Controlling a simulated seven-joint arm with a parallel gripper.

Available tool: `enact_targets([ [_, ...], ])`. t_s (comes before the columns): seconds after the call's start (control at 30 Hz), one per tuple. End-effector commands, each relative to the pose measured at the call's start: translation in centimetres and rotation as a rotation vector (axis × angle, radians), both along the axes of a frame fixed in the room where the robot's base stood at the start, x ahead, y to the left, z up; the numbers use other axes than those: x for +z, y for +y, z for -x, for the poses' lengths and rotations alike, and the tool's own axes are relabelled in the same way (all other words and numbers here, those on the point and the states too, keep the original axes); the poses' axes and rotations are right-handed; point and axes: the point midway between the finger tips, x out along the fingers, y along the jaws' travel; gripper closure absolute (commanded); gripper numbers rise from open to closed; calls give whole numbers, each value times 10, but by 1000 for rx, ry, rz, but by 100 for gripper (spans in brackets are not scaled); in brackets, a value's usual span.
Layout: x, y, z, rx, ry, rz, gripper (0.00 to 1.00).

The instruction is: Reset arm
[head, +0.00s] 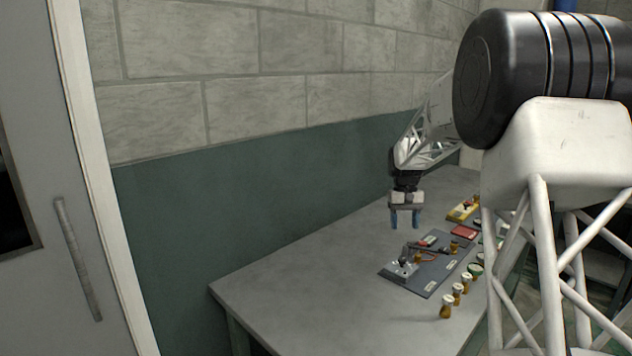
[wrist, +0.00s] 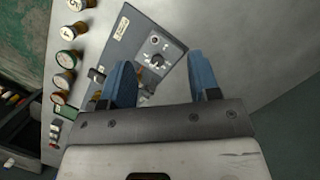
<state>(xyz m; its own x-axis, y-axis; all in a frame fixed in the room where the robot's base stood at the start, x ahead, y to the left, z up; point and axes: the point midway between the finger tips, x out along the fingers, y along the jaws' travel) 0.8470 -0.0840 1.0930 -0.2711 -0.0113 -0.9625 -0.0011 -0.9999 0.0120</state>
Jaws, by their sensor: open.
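My gripper (head: 405,219) hangs above the grey table (head: 290,278), pointing down with its two blue fingers apart and nothing between them. It also shows in the wrist view (wrist: 163,80), with the fingers spread over a grey panel (wrist: 130,38). In the head view this dark grey panel (head: 424,287) lies on the table below and slightly right of my gripper. A metal box with a dial (wrist: 157,57) sits at one end of the panel. Part of the panel is hidden behind the fingers in the wrist view.
Several small amber bottles with white caps (head: 446,306) stand along the table's right edge. A red block (head: 464,232) and a yellow tray (head: 463,211) lie farther back. A block wall stands behind the table. The table's left part is clear.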

Motion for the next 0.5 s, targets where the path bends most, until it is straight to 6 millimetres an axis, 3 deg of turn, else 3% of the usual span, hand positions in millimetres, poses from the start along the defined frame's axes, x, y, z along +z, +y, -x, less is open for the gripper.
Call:
enact_targets([
  [0.1, 19, 7, 25, 1, -26, 2, 44],
  [0.5, 63, 25, 110, -2, -110, 7, 44],
])
